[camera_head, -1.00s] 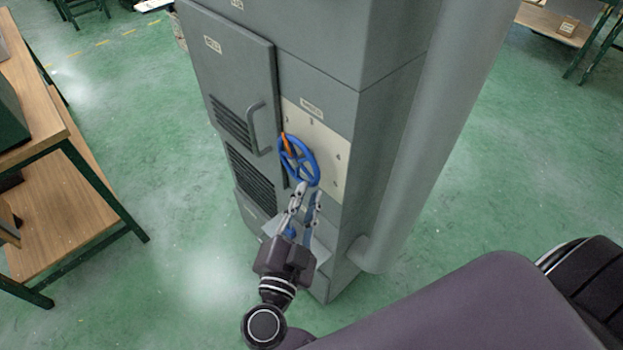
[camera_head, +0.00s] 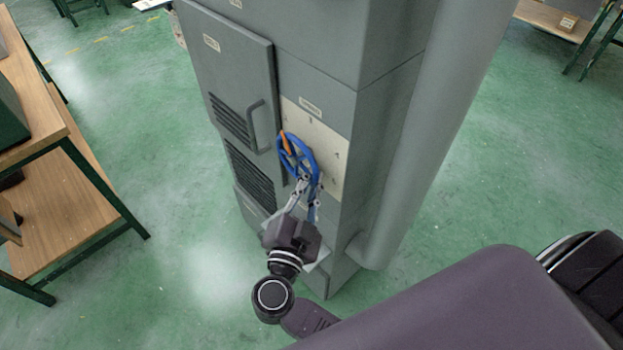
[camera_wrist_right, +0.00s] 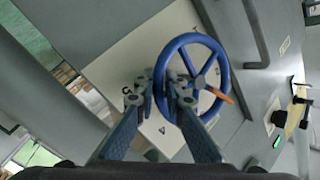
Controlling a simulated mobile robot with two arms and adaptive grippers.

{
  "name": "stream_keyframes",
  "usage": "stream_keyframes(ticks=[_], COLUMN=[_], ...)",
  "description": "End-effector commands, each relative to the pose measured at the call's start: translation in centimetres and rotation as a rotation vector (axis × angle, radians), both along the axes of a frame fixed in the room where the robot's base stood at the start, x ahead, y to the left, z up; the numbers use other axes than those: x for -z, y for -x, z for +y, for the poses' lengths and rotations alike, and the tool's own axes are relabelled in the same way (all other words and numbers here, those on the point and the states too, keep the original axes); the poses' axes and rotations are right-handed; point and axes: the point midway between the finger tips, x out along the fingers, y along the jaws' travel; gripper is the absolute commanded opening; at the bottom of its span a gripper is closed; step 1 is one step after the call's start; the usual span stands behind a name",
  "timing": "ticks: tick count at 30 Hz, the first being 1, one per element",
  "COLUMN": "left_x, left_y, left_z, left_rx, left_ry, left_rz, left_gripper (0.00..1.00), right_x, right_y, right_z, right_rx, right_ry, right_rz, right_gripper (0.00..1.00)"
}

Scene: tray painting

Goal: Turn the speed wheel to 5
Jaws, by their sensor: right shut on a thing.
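The blue speed wheel (camera_head: 299,157) is mounted on a cream plate (camera_head: 335,160) on the front of a grey cabinet. An orange pointer (camera_head: 286,143) sticks out at its upper left in the head view. In the right wrist view the wheel (camera_wrist_right: 222,72) fills the centre and the pointer (camera_wrist_right: 222,95) aims to the lower right. My right gripper (camera_head: 312,186) is at the wheel's lower rim. In the wrist view its fingers (camera_wrist_right: 165,92) are shut on the rim, one on each side. Dark marks show on the plate but are mostly too small to read. My left gripper is not in view.
A cabinet door handle (camera_head: 258,127) stands out just left of the wheel. A thick grey pipe (camera_head: 425,130) runs down the cabinet's right side. A wooden shelf table (camera_head: 65,222) stands at the left. Green floor between table and cabinet is free.

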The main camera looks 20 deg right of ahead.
Motion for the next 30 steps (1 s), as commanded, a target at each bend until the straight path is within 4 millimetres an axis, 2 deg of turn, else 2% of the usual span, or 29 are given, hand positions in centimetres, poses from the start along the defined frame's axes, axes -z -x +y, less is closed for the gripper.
stream_keyframes(ticks=[7,15,29,30], left_x=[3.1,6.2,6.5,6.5], left_y=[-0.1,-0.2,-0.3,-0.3], left_z=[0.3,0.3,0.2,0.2], left_rx=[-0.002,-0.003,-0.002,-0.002], left_ry=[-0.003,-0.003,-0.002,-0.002], left_rz=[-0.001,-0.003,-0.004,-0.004], left_gripper=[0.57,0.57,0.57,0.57], right_x=[1.6,2.0,1.7,1.8], right_y=[-0.4,-1.1,-1.2,-1.2], right_z=[0.2,0.4,0.5,0.5], right_rx=[0.004,0.003,0.001,0.002], right_ry=[-0.050,-0.113,-0.130,-0.130], right_rz=[-0.129,-0.299,-0.341,-0.340], right_gripper=[0.00,0.00,0.00,0.12])
